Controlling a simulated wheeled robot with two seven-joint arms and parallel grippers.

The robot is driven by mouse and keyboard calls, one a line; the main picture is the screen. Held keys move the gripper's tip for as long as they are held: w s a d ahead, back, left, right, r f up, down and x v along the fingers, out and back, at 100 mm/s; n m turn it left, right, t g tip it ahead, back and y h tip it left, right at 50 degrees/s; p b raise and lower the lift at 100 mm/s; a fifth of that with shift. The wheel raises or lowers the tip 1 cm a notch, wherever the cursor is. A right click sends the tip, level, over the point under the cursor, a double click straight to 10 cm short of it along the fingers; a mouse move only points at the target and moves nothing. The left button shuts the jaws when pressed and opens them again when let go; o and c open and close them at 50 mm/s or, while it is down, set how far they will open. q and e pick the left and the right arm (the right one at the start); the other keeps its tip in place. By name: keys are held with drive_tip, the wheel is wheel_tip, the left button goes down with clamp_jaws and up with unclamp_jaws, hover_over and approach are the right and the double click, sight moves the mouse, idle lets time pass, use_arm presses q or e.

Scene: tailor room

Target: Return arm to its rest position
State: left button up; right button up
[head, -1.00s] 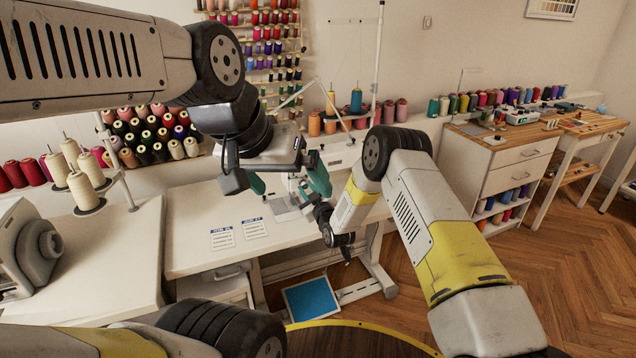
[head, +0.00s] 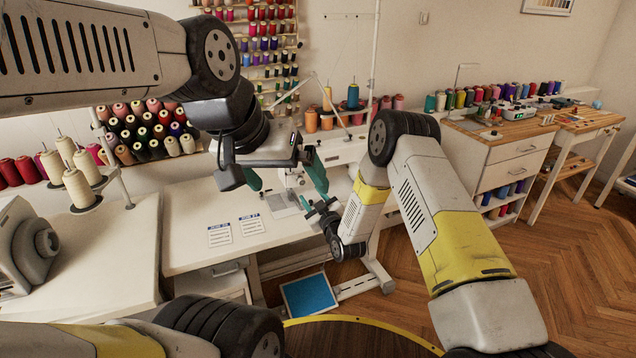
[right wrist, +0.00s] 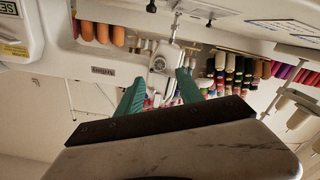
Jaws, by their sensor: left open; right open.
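My left gripper (head: 291,190) comes in from the upper left in the head view. Its green fingers are spread and empty, in front of the white sewing machine (head: 343,150) and above its table (head: 190,215). My right arm rises from the lower right, bends at a dark joint and drops to its dark wrist (head: 345,240), just below and right of the left gripper. Its jaws are hard to make out there. In the right wrist view my right gripper (right wrist: 160,90) has two green fingers apart with nothing between them. The sewing machine (right wrist: 100,45) appears upside down beyond them.
Two paper cards (head: 237,230) lie on the sewing table. A blue panel (head: 309,295) is on the floor below. Thread cones (head: 80,180) stand at the left. A wooden-topped drawer cabinet (head: 500,155) stands at the right. Open wooden floor (head: 560,260) lies at the lower right.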

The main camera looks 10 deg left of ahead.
drive_tip(key=shift+s+d, duration=0.2)
drive_tip(key=shift+s, duration=0.1)
drive_tip(key=shift+r, duration=0.1)
